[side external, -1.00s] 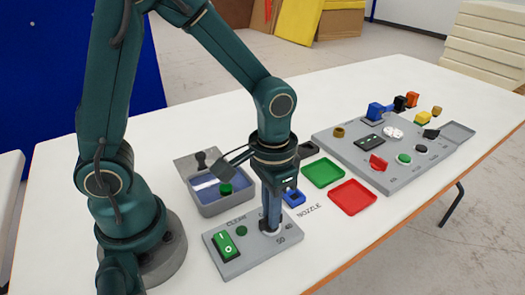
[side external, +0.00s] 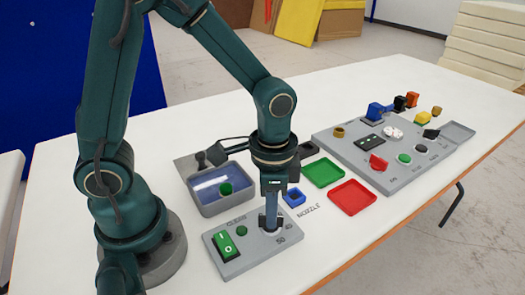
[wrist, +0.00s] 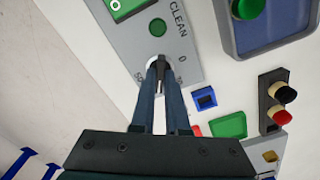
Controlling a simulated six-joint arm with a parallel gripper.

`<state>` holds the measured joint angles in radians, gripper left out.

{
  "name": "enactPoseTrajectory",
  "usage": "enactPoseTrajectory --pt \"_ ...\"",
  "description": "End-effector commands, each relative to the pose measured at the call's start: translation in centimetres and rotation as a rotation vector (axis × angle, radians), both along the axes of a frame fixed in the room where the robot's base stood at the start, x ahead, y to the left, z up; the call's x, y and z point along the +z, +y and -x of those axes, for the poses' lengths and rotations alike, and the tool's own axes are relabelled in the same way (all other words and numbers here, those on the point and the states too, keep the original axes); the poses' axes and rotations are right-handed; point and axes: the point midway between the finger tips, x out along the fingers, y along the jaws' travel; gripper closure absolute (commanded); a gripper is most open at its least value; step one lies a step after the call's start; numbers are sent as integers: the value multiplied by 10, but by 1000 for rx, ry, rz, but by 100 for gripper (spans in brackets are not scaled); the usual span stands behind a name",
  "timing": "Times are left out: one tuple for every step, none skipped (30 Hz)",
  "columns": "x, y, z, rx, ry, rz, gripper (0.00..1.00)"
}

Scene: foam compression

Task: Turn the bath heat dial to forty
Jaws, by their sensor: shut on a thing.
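My gripper (side external: 271,221) points down at the right end of the grey control panel (side external: 228,263) at the table's front. In the wrist view its two fingers (wrist: 160,70) are shut on the dark pointer knob of the dial (wrist: 159,63). The fingers cover part of the dial's scale. A "0" shows to the right of the dial in the wrist view, and other marks beside the fingers are partly hidden. In the side view most of the dial is behind the fingers. The bath (side external: 209,205), a grey tub with bluish contents and a green piece, stands behind the panel.
The panel also carries a green rocker switch (side external: 225,244) and a small green button (side external: 242,230). Green (side external: 324,172) and red (side external: 351,196) trays and a blue square piece (side external: 294,197) lie nearby. A larger grey panel (side external: 345,150) with several controls is farther right.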

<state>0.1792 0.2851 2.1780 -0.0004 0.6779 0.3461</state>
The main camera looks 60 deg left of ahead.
Motion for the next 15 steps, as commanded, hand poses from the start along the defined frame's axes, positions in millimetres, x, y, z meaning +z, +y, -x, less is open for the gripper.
enactPoseTrajectory --pt "0 0 1 0 4 0 100" --pt "0 0 1 0 4 0 100" --pt "0 0 1 1 4 0 100" --pt "0 0 1 1 4 0 100" --pt "0 0 1 1 4 0 100" --pt "0 0 1 1 4 0 100" --pt "0 0 1 1 4 0 100" --pt "0 0 1 1 4 0 100" --pt "0 0 1 1 4 0 72" --pt "0 0 1 1 4 0 61" --pt "0 0 1 1 4 0 57" --pt "0 0 1 1 3 1 57" --pt "0 0 1 1 2 0 57" --pt "0 0 1 1 2 0 57" --pt "0 0 1 1 2 0 57"
